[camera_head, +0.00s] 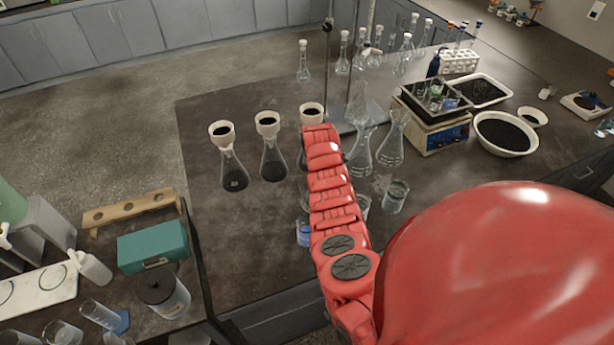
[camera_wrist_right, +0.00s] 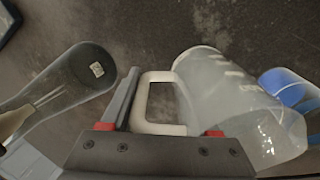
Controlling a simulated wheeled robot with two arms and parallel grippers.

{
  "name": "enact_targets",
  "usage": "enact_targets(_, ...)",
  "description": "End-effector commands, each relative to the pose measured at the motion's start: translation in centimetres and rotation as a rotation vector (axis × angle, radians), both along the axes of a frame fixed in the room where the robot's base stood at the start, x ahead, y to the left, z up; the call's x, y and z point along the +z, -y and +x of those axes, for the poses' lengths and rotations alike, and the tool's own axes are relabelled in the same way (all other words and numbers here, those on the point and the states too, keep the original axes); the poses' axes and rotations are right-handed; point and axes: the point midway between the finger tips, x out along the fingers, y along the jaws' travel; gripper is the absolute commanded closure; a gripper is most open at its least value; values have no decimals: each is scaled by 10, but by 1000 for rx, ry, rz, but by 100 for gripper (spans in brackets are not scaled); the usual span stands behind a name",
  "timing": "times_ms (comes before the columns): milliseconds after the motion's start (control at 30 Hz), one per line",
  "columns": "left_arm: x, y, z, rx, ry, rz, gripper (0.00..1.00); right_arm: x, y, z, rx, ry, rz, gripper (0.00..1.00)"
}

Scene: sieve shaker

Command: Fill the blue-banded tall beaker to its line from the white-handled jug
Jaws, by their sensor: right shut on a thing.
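The white-handled jug (camera_wrist_right: 228,100) is a cloudy, see-through vessel in the right wrist view. My right gripper (camera_wrist_right: 160,131) is shut on its white handle (camera_wrist_right: 143,100). A blue-banded beaker (camera_wrist_right: 290,88) lies just right of the jug in that view, partly covered by it. In the head view a blue-banded vessel (camera_head: 303,233) stands at the table's near edge, partly behind my red right arm. That arm hides the right gripper and most of the jug there. I cannot tell the liquid level in the beaker. My left gripper is not in view.
Flasks with funnels (camera_head: 233,172) stand left of my arm; one also shows in the wrist view (camera_wrist_right: 75,80). Glass flasks (camera_head: 392,140) and a small beaker (camera_head: 395,196) stand to its right. A shaker (camera_head: 440,137) is farther right.

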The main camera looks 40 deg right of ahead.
Motion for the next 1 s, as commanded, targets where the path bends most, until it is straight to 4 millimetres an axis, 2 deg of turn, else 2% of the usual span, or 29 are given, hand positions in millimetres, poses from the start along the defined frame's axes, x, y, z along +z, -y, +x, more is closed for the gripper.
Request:
enact_targets(33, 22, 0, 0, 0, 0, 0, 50, 10, -1, -4, 0, 9, -17, 100)
enact_targets(133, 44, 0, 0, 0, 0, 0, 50, 16, -4, -5, 2, 48, -52, 100)
enact_targets(267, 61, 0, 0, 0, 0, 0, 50, 17, -7, -8, 1, 91, -97, 100)
enact_targets(467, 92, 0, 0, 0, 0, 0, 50, 34, -12, -12, 3, 168, -168, 100)
enact_targets(1000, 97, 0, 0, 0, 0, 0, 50, 39, -15, -15, -4, 221, -215, 100)
